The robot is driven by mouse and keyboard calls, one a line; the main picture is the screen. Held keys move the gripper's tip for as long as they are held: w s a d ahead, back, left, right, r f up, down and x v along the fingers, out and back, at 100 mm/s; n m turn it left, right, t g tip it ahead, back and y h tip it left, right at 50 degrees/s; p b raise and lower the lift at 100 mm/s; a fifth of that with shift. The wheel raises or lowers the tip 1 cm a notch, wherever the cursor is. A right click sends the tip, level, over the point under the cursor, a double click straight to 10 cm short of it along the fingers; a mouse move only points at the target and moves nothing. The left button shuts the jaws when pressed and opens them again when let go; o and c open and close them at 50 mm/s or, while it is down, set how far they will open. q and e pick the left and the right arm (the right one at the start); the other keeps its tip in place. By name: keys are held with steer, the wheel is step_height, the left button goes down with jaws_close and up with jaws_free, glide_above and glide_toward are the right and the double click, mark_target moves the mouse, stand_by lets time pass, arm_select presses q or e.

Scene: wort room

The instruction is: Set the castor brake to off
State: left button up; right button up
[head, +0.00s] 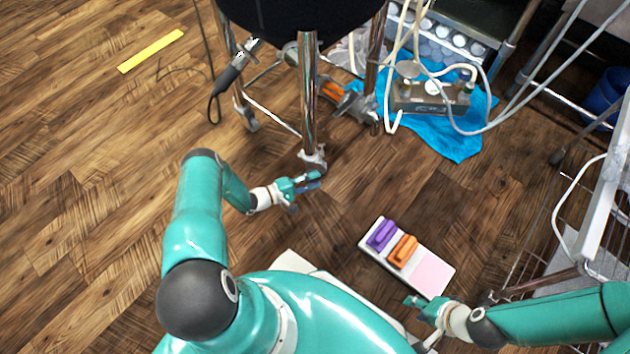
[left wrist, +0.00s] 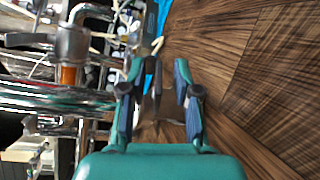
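The dark round vessel (head: 300,8) stands on shiny metal legs. Its front leg (head: 308,90) ends in a castor (head: 313,158) on the wooden floor. My left gripper (head: 306,181) is low over the floor just in front of this castor, at or very near it; I cannot tell if they touch. In the left wrist view the fingers of my left gripper (left wrist: 158,75) are apart. A small grey shape shows between them, blurred. The brake lever's position is too small to make out. My right gripper (head: 422,306) is away at the lower right; its opening is unclear.
A white board (head: 436,274) with purple (head: 382,235) and orange (head: 403,250) blocks lies right of my left gripper. A blue cloth (head: 455,146) with a pump and hoses lies behind. A wire rack stands at right. The floor at left is mostly clear, with a yellow strip (head: 150,51).

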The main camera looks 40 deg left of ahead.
arm_select(q)
steer(key=v, duration=1.1)
steer(key=shift+s+a, duration=0.15)
steer(key=shift+s, duration=0.05)
steer(key=shift+f, duration=0.1)
